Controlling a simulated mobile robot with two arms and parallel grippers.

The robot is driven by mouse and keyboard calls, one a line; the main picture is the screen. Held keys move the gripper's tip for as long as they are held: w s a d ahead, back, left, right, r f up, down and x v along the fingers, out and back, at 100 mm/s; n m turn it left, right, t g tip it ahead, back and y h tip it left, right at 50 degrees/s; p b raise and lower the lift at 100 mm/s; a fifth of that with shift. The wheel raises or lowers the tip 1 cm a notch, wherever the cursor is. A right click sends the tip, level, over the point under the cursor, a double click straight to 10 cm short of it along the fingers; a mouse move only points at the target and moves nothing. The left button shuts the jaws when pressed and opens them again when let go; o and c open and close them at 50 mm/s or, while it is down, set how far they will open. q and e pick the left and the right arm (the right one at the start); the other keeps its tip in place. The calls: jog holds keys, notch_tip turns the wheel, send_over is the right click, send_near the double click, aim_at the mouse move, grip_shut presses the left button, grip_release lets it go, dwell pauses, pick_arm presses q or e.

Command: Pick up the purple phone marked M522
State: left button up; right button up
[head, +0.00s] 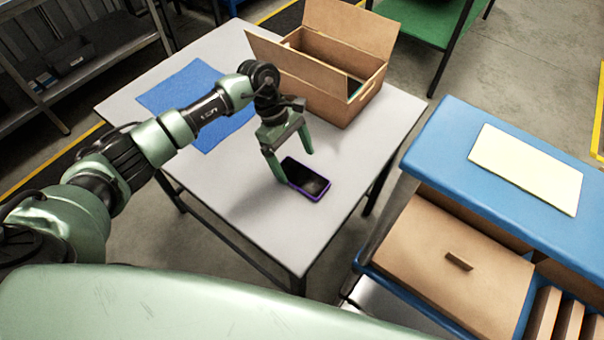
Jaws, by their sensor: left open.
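A phone with a dark screen and a purple edge (307,180) lies flat on the light grey table (255,212); I cannot read any marking on it. My left gripper (294,167) is open, its fingers pointing down at the phone's far left end. One finger is at the phone's left corner and the other is beyond its far edge. I cannot tell whether the fingers touch it. My right gripper is not in view.
An open cardboard carton (312,92) stands at the table's back right, with something green inside. A blue mat (185,88) lies at the back left. A blue-topped cabinet (450,150) with a yellow sheet (525,168) stands right. The table's front is clear.

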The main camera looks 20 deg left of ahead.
aim_at(302, 176)
pick_arm(q)
jog(key=shift+p+x, duration=0.6)
jog(key=shift+x, duration=1.45)
jog(key=shift+w+a, duration=0.1)
jog(key=c, duration=1.7)
